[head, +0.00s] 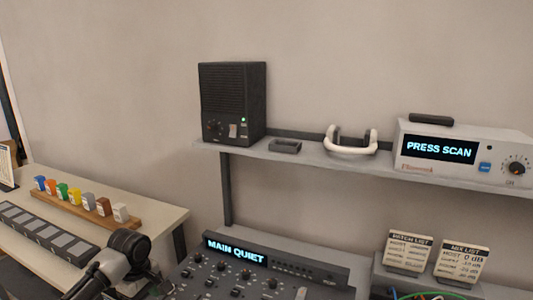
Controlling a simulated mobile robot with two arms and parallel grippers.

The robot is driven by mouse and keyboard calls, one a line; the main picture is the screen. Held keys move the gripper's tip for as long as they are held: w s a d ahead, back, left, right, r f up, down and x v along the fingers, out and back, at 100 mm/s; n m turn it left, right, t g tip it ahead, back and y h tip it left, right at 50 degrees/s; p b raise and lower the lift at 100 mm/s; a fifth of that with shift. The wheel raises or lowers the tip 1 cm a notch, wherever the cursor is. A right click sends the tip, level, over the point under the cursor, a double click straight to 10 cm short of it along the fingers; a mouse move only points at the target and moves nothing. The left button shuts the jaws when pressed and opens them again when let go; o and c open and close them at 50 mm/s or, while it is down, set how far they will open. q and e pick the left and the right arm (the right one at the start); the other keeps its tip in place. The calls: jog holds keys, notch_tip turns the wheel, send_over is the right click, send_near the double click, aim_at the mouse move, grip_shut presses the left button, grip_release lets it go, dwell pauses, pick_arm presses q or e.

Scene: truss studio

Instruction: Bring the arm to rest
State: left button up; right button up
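A black and white part of an arm of mine (125,257) shows at the bottom left, in front of the left table and the mixing console. No fingers can be made out on it. Neither my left gripper nor my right gripper is in view.
The mixing console (215,278) reads "MAIN QUIET". The left table (160,212) holds a wooden rack (75,209) of coloured blocks and a dark strip of grey pads (45,235). The grey shelf (300,158) carries a black speaker (232,100), a white-handled item (350,150) and a "PRESS SCAN" unit (480,175). Two list cards (408,250) stand right.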

pick_arm(q)
jog(key=s+d+f+m+t+h, duration=0.1)
jog(key=s+d+f+m, duration=0.45)
jog(key=s, duration=0.25)
jog(key=s+d+f+m+h, duration=0.1)
jog(key=s+d+f+m, duration=0.4)
jog(key=s+d, duration=0.25)
jog(key=s+a+r+m+t+y, duration=0.1)
jog(key=s+a+r+m, duration=0.15)
jog(key=s, duration=0.65)
jog(key=s+a+r+m+t+y, duration=0.1)
jog(key=s+r+m+t, duration=0.15)
jog(key=s, duration=0.75)
notch_tip(320, 180, down, 27)
jog(key=g, duration=0.2)
jog(key=s+a+f+g, duration=0.1)
jog(key=s+a+f, duration=0.2)
jog(key=s+f, duration=1.3)
jog(key=shift+s, duration=0.35)
pick_arm(e)
jog(key=shift+w+a, duration=0.15)
jog(key=shift+w, duration=0.35)
